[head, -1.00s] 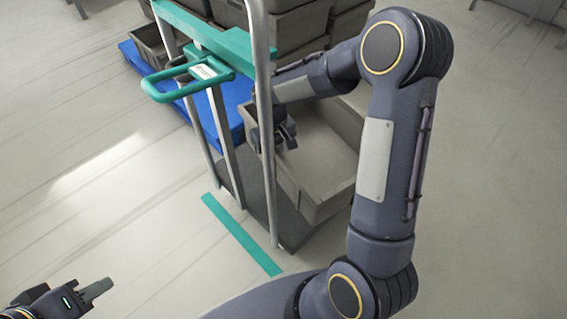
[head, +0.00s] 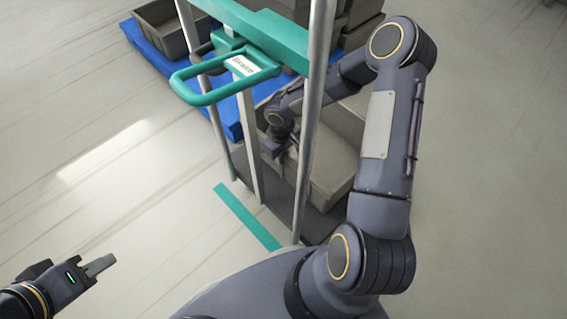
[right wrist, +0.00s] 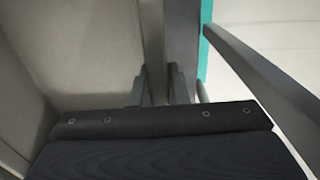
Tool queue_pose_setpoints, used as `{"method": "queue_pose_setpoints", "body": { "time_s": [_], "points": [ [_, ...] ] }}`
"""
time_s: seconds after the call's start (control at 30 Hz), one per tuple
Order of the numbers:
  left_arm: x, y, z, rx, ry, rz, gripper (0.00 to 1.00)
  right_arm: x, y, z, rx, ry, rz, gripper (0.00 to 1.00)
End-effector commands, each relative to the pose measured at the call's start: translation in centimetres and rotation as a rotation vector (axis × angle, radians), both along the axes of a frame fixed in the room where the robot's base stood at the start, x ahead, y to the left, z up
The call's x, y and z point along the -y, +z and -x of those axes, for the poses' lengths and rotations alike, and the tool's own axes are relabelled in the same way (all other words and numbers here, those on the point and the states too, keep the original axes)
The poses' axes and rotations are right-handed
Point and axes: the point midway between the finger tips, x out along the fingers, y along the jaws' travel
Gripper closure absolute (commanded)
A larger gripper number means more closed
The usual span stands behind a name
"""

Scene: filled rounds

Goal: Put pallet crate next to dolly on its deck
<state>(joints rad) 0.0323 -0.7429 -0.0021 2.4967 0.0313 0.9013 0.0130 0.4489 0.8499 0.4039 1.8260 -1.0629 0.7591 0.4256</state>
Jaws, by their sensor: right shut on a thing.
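The dolly has a dark deck (head: 283,206), upright metal posts and a teal top bar with a teal handle (head: 215,90). A grey open pallet crate (head: 335,165) is over the deck behind the near post, partly hidden by the post and my right arm. Whether its base touches the deck is unclear. My right gripper (head: 282,148) is shut on the crate's wall. In the right wrist view the fingers (right wrist: 180,85) are at the wall, with the crate's inside (right wrist: 80,50) to the left. My left gripper (head: 97,267) is low at the left, away from everything; its finger gap is unclear.
Several grey crates (head: 165,30) stand on a blue pallet (head: 140,42) behind the dolly. A teal strip (head: 246,216) lies on the floor in front of the deck. The dolly's posts stand close to my right forearm. The floor at left and right is clear.

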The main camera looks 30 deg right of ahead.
Motion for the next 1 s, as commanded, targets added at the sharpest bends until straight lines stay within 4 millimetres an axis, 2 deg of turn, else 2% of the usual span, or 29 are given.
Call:
{"method": "queue_pose_setpoints", "body": {
  "time_s": [0.13, 0.37, 0.73, 0.77, 0.8, 0.9, 1.0],
  "points": [
    [0.0, -0.5, 0.0, 0.000, 0.000, 0.000, 0.66, 0.0, -0.9, -0.1, 0.003, 0.001, 0.001, 1.00],
    [0.0, -1.7, 0.0, 0.000, 0.000, 0.000, 0.66, 0.0, -3.7, -0.1, 0.002, 0.000, 0.001, 1.00],
    [0.0, -1.9, 0.0, 0.000, 0.000, 0.000, 0.66, 0.0, -4.0, -0.1, 0.004, 0.001, 0.002, 1.00],
    [0.0, -1.8, 0.0, 0.000, 0.000, 0.000, 0.66, 0.0, -4.0, 0.0, 0.001, 0.000, 0.001, 0.83],
    [0.0, -1.8, 0.0, 0.000, 0.000, 0.000, 0.66, 0.0, -4.0, 0.0, 0.001, 0.000, 0.001, 0.78],
    [0.0, -1.8, 0.0, 0.000, 0.000, 0.000, 0.66, 0.0, -4.0, 0.0, 0.001, 0.000, 0.001, 0.65],
    [0.0, -1.8, 0.0, 0.000, 0.000, 0.000, 0.66, 0.0, -4.0, 0.0, 0.001, 0.000, 0.001, 0.64]
  ]
}}
